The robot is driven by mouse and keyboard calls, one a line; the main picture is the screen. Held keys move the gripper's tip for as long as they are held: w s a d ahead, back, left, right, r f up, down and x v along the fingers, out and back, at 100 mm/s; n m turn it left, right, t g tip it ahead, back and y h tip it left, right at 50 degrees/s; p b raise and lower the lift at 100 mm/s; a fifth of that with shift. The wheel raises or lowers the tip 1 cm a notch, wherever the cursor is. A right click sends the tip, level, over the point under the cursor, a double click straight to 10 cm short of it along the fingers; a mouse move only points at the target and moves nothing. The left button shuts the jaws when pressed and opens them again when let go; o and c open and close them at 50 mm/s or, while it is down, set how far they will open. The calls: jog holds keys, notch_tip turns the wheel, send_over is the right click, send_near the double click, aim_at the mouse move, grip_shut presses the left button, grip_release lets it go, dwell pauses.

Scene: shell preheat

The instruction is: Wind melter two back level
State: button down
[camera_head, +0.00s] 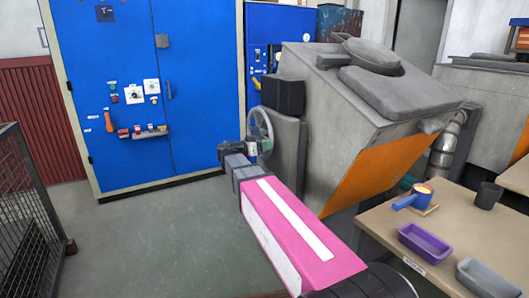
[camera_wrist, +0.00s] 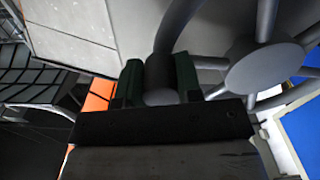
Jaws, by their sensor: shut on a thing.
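A large grey melter (camera_head: 345,110) stands tilted in the head view, its orange underside (camera_head: 375,170) showing; I see no number on it. Its spoked grey handwheel (camera_head: 262,124) is on the left side. My gripper (camera_head: 251,150) is at the wheel's lower edge, at the end of my pink forearm. In the wrist view my gripper (camera_wrist: 160,92) is shut on a rounded grey part of the wheel, between two dark green finger pads. The handwheel's hub and spokes (camera_wrist: 265,68) show to the right. Whether I hold the rim or a knob is unclear.
Blue cabinets (camera_head: 150,90) stand behind. A mesh cage (camera_head: 25,210) is at left. The floor between is clear.

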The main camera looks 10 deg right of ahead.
aim_at(257, 109)
jog(key=w+r+n, duration=0.2)
jog(key=r+n, duration=0.2)
jog(key=n, duration=0.1)
jog(key=w+a+r+n, duration=0.1)
jog(key=w+r+n, duration=0.2)
jog(key=r+n, duration=0.1)
jog(key=w+a+r+n, duration=0.1)
jog(key=w+r+n, duration=0.1)
jog(key=n, duration=0.3)
jog(key=shift+w+a+r+n, duration=0.1)
jog(key=shift+w+r+n, duration=0.05)
jog(key=shift+r, duration=0.3)
jog(key=shift+w+a+r+n, duration=0.1)
jog(key=shift+w+r+n, duration=0.05)
jog(key=shift+r, duration=0.3)
jog(key=shift+w+a+r+n, duration=0.1)
jog(key=shift+w+a+n, duration=0.1)
jog(key=shift+w+n, duration=0.4)
jog(key=shift+w+a+r+n, duration=0.15)
jog(key=shift+w+n, duration=0.4)
jog(key=shift+n, duration=0.2)
jog(key=shift+w+a+r+n, duration=0.1)
jog(key=shift+w+a+n, duration=0.1)
jog(key=shift+w+n, duration=0.4)
jog(key=c, duration=0.8)
grip_release()
jog(key=v, duration=1)
jog(key=shift+s+a, duration=0.1)
jog(key=shift+a, duration=0.25)
